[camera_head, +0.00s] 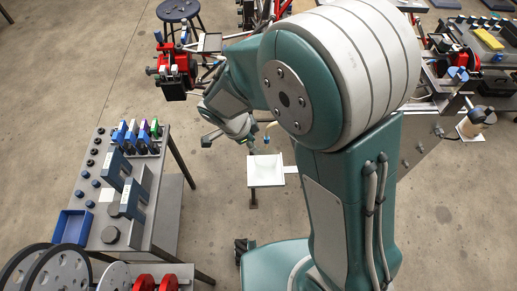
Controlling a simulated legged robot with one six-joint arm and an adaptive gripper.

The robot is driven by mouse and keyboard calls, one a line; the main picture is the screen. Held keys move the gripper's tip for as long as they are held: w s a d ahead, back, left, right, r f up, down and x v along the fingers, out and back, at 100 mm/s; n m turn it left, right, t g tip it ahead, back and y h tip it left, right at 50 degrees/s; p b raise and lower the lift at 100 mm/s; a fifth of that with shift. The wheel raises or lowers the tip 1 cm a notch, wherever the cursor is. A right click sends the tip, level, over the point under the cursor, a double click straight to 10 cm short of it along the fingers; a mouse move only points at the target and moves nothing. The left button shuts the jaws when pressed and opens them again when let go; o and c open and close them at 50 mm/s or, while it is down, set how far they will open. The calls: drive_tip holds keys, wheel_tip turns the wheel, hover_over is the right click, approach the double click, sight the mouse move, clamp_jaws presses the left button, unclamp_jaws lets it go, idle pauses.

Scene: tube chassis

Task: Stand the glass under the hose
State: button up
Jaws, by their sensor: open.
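My gripper (230,138) is open, at the end of my teal and grey arm, just left of and above a small white platform (256,181). A thin pale tube (269,129), which looks like the hose, curves down over the platform beside my arm. A faint pale shape on the platform may be the clear glass; I cannot tell surely. I see no glass between the fingers, though the fingertips are small and partly hidden by my wrist.
A grey bench (167,196) with blue holders, colored blocks and a blue bin (72,228) stands at left. A red machine (176,74) and a dark stool (178,11) are farther back. Cluttered benches fill the upper right. Bare floor lies between the bench and platform.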

drive_tip(key=v, duration=0.4)
drive_tip(key=shift+a+r, duration=0.1)
drive_tip(key=shift+r, duration=0.1)
drive_tip(key=shift+s, duration=0.1)
